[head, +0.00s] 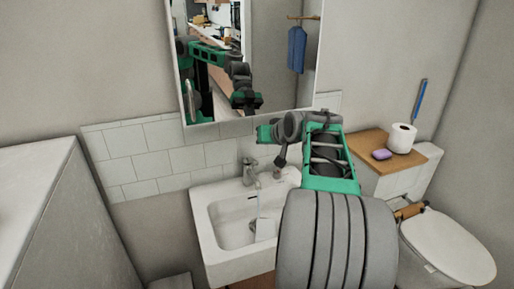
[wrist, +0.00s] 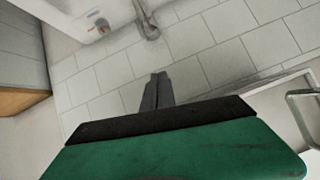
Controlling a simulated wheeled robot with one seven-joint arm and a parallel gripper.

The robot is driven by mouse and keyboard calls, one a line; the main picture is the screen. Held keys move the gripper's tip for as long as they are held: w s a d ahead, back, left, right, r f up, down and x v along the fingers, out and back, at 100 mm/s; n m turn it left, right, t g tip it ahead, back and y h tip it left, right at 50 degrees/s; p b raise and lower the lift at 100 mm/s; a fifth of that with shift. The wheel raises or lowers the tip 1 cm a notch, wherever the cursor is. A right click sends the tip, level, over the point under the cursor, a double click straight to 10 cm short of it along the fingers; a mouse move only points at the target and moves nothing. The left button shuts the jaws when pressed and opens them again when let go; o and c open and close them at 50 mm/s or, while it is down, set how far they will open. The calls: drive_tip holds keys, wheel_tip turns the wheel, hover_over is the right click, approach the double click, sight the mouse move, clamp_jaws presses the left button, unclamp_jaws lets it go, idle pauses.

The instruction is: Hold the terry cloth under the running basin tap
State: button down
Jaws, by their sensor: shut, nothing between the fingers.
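A white basin (head: 212,243) hangs on the wall, with a chrome tap (head: 250,168) at its back edge; the tap also shows in the wrist view (wrist: 148,28). A pale streak of water (head: 260,203) drops from the spout. A small white piece, which looks like the terry cloth (head: 266,228), lies in the basin below the tap; its folds are too small to make out. My gripper (wrist: 157,80) is shut and empty in the wrist view, its fingers together in front of the wall tiles. It is above and apart from the cloth. My arm covers the basin's right side.
A mirror (head: 240,60) hangs above the basin. To the right are a toilet (head: 450,245) and a wooden shelf (head: 420,158) with a paper roll (head: 401,138) and a purple soap bar (head: 381,154). A pale partition (head: 75,215) stands at left.

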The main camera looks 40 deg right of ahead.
drive_tip(key=p, duration=0.2)
hover_over(252, 160)
drive_tip(key=d, duration=0.2)
wheel_tip(252, 160, down, 4)
drive_tip(key=f, duration=0.2)
drive_tip(key=s+a+f, duration=0.1)
drive_tip(key=shift+f, duration=0.3)
drive_tip(key=shift+a+f, duration=0.1)
drive_tip(key=shift+f, duration=0.4)
drive_tip(key=shift+s+a+f+b, duration=0.1)
drive_tip(key=shift+s+f+b, duration=0.15)
drive_tip(key=shift+f+b, duration=0.35)
drive_tip(key=shift+s+a+f+b, duration=0.1)
drive_tip(key=shift+s+f+b, duration=0.1)
drive_tip(key=shift+f+b, duration=0.35)
drive_tip(key=shift+r, duration=0.3)
